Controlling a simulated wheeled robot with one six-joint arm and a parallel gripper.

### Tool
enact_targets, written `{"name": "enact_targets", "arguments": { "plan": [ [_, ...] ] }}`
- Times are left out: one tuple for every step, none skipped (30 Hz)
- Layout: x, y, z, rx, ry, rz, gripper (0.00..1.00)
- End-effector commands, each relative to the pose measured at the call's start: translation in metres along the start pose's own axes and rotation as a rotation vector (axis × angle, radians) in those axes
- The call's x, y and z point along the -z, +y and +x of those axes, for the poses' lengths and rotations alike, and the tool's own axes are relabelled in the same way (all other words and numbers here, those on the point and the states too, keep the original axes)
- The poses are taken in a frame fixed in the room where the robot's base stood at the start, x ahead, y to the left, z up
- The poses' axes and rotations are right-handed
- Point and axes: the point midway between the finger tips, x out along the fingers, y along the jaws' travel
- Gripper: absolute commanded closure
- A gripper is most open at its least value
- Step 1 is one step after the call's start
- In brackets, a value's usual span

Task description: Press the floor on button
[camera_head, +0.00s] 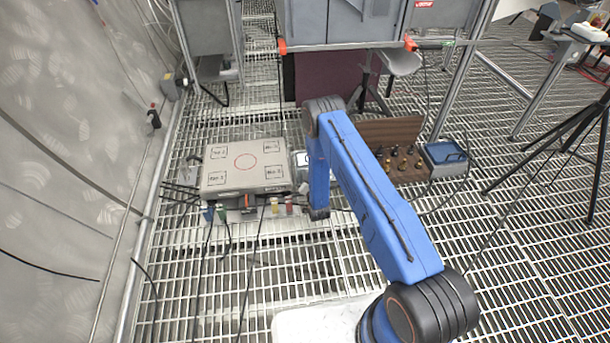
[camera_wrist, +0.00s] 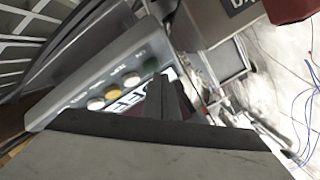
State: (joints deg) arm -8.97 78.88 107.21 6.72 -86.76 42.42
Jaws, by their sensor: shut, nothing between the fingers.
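A grey panel (camera_wrist: 105,62) in the wrist view carries a slanted row of several round buttons, including a yellow button (camera_wrist: 113,93), a pale button (camera_wrist: 132,79) and a dark green button (camera_wrist: 151,66). Small labels beside them are too blurred to read, so I cannot tell which is the floor on button. My gripper (camera_wrist: 168,88) is shut and empty. Its dark fingertips appear close to the green end of the row; I cannot tell whether they touch anything. In the head view my blue arm reaches down in the middle and my fingertips are hidden.
A beige box (camera_head: 222,174) with marked squares and a red circle lies on the grating, left of my arm. A brown board with knobs (camera_head: 378,130) and a blue case (camera_head: 446,154) lie right. A tripod (camera_head: 590,120) stands far right. The front left grating is mostly clear except for cables.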

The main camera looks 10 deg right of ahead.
Motion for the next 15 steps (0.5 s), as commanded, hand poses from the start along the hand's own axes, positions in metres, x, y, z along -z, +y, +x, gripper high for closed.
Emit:
{"name": "enact_targets", "arguments": {
  "plan": [
    [0.0000, 0.0000, 0.0000, 0.000, 0.000, 0.000, 1.00],
    [0.0000, 0.0000, 0.0000, 0.000, 0.000, 0.000, 1.00],
    [0.0000, 0.0000, 0.0000, 0.000, 0.000, 0.000, 1.00],
    [0.0000, 0.0000, 0.0000, 0.000, 0.000, 0.000, 1.00],
    [0.0000, 0.0000, 0.0000, 0.000, 0.000, 0.000, 1.00],
    [0.0000, 0.0000, 0.0000, 0.000, 0.000, 0.000, 1.00],
    [-0.0001, 0.0001, 0.0001, 0.000, 0.000, 0.000, 1.00],
    [-0.0002, 0.0002, 0.0002, 0.000, 0.000, 0.000, 1.00],
    [-0.0005, 0.0005, 0.0006, 0.000, 0.000, 0.000, 1.00],
    [-0.0008, 0.0008, 0.0011, 0.000, 0.000, 0.000, 1.00],
    [-0.0012, 0.0013, 0.0016, 0.000, 0.000, 0.000, 1.00],
    [-0.0017, 0.0019, 0.0025, 0.000, 0.000, 0.000, 1.00],
    [-0.0022, 0.0023, 0.0033, 0.000, 0.000, 0.000, 1.00],
    [-0.0027, 0.0028, 0.0040, 0.000, 0.000, 0.000, 1.00],
    [-0.0033, 0.0034, 0.0049, 0.000, 0.000, 0.000, 1.00]
  ]
}}
